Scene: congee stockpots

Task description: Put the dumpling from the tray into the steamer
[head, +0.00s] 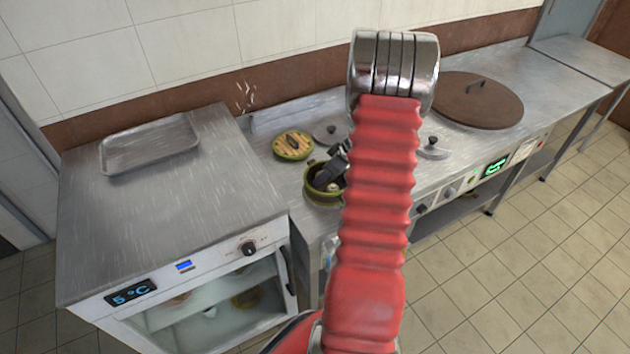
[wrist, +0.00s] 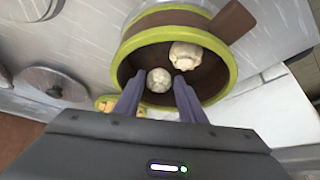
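The tray (head: 150,145) is a shallow metal pan on the left counter and looks empty. The steamer (head: 322,199) is a round pot with a green-yellow rim, uncovered, on the middle counter; it also shows in the wrist view (wrist: 123,62). Two pale dumplings lie inside its brown interior: one (wrist: 188,56) towards the far side and one (wrist: 159,80) near my fingertips. My gripper (wrist: 159,78) is over the steamer with its fingers apart. The nearer dumpling shows between the fingertips, with gaps on both sides. In the head view my red arm hides part of the steamer.
A round lid with a woven top (head: 293,147) lies behind the steamer. Grey lids (head: 331,132) sit on the counter near it, and a large brown lid (head: 478,103) covers a pot at right. A glass-fronted cooler (head: 215,300) stands under the left counter.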

